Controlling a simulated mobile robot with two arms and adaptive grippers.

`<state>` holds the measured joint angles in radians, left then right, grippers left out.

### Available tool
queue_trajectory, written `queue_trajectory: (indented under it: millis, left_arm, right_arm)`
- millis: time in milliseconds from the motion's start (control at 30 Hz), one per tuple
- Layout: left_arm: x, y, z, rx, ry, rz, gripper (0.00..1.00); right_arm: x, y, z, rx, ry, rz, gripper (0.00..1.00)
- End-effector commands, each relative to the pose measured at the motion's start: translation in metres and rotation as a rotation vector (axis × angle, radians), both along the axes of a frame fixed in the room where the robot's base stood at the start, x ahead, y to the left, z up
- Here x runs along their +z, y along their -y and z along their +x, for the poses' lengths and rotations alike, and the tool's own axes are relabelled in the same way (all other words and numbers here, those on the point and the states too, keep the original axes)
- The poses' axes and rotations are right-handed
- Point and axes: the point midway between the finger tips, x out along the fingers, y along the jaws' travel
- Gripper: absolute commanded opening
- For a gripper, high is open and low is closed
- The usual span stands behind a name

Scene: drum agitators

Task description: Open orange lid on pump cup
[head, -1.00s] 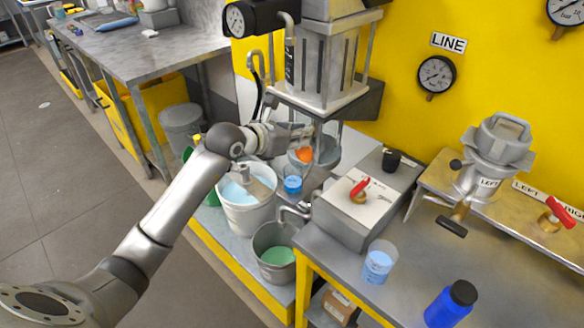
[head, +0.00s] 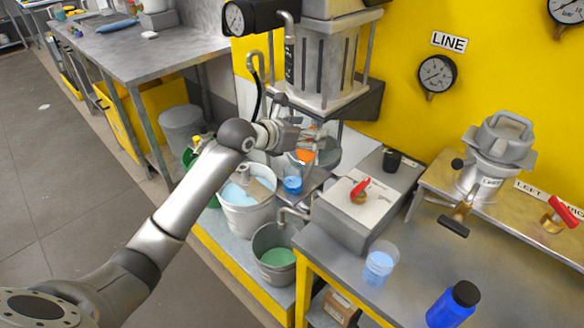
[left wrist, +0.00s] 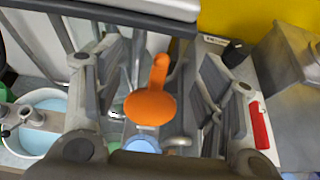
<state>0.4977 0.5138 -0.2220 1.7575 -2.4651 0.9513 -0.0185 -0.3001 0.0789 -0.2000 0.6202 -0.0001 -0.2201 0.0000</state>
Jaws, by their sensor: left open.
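The orange lid (head: 306,156) shows at the pump below the gauge, above a clear cup with blue liquid (head: 292,184). In the left wrist view the orange lid (left wrist: 151,104) has a round disc and a tab pointing up, and lies between my open fingers. My left gripper (head: 302,138) is open at the lid, with its fingers on either side and apart from it in the left wrist view (left wrist: 160,100). The gripper partly hides the cup's upper part in the head view. My right gripper is not in view.
A metal pump body (head: 325,62) stands right above the gripper. A grey box with a red valve handle (head: 362,186) is to the right. Buckets of blue (head: 246,205) and green liquid (head: 277,257) stand below. A blue bottle (head: 452,304) and a beaker (head: 379,262) stand on the right bench.

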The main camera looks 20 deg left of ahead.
Motion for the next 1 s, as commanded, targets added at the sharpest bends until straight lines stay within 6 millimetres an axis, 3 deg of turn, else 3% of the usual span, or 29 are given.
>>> queue_trajectory:
  millis: [100,567,1000]
  left_arm:
    - [0.0,0.0,0.0,0.0,0.0,0.0,0.8]
    - [0.001,-0.001,-0.001,0.0,0.0,0.0,0.8]
    - [0.022,-0.016,-0.043,-0.001,0.001,0.003,0.8]
  right_arm:
    - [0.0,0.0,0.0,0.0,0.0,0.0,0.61]
    - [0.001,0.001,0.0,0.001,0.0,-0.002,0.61]
    - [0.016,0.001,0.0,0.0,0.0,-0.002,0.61]
